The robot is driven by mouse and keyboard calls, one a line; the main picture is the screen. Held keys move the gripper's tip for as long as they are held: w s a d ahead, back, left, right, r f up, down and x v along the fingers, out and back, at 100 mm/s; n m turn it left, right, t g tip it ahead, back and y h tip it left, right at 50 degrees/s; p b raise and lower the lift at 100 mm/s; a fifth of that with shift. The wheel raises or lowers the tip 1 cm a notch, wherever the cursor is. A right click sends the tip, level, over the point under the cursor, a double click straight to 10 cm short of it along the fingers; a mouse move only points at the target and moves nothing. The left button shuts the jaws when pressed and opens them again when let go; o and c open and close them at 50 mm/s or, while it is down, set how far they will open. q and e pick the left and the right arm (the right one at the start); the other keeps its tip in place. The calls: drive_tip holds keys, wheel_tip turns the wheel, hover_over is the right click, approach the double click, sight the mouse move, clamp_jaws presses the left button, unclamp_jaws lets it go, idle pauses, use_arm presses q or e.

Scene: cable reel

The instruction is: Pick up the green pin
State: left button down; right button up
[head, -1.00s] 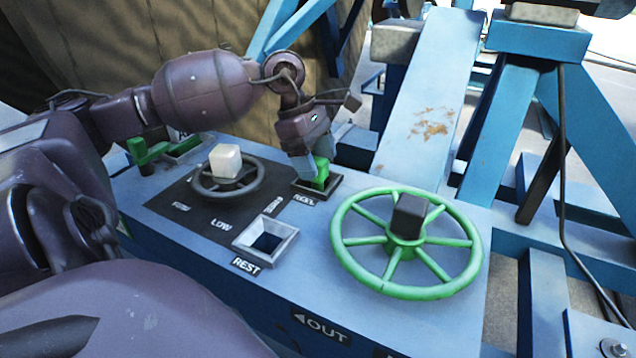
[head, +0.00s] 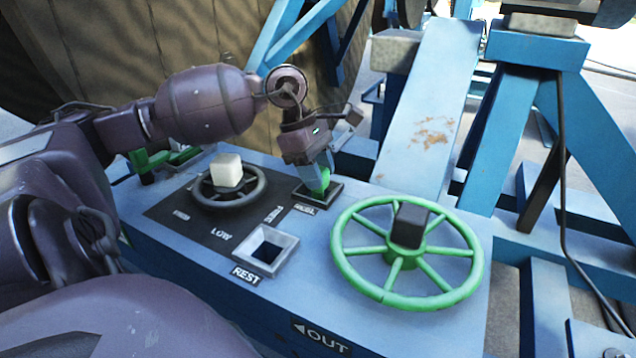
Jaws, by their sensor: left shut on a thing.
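The green pin (head: 324,182) stands in the square socket labelled REEL (head: 331,194) on the blue control box. Only part of the pin shows; my gripper covers the rest. My left gripper (head: 317,180) reaches down from above, shut on the pin, with its fingers close to the socket. I cannot tell whether the pin's lower end is still inside the socket. My right gripper is not in view.
An empty square socket labelled REST (head: 282,238) sits in front. A large green handwheel (head: 445,282) with a dark knob is to the right. A small dark wheel with a white knob (head: 227,170) is to the left. A green lever (head: 140,162) stands at the far left.

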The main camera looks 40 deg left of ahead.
use_arm(q)
wheel_tip(320, 180, up, 31)
drive_tip(key=p, duration=0.7)
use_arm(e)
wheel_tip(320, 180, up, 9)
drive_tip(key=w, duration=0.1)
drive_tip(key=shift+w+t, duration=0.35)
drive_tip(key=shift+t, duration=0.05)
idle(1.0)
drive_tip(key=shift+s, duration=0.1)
